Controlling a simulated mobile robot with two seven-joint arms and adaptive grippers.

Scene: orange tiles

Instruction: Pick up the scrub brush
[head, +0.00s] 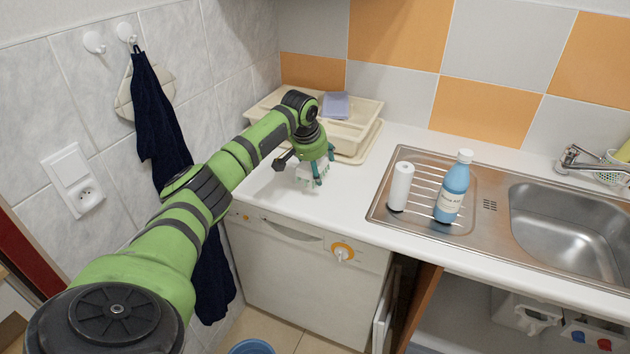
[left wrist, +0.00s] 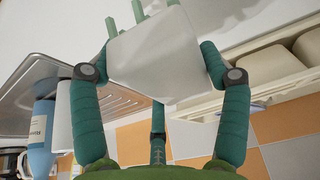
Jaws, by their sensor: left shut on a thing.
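The scrub brush (head: 308,177) is a white block with pale green bristles. It is at the left part of the white counter, in front of the cream dish rack. My left gripper (head: 320,170) reaches down over it with its dark teal fingers. In the left wrist view the brush (left wrist: 160,58) fills the space between the fingers, its bristles pointing away from the palm. The left gripper (left wrist: 156,62) is shut on it. I cannot tell whether the bristles touch the counter. My right gripper is in neither view.
The cream dish rack (head: 362,134) stands behind the gripper, with a purple sponge-like item (head: 336,105). To the right, a paper roll (head: 401,186) and a blue bottle (head: 453,188) stand on the steel drainboard beside the sink (head: 565,225). A dark towel (head: 160,115) hangs left.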

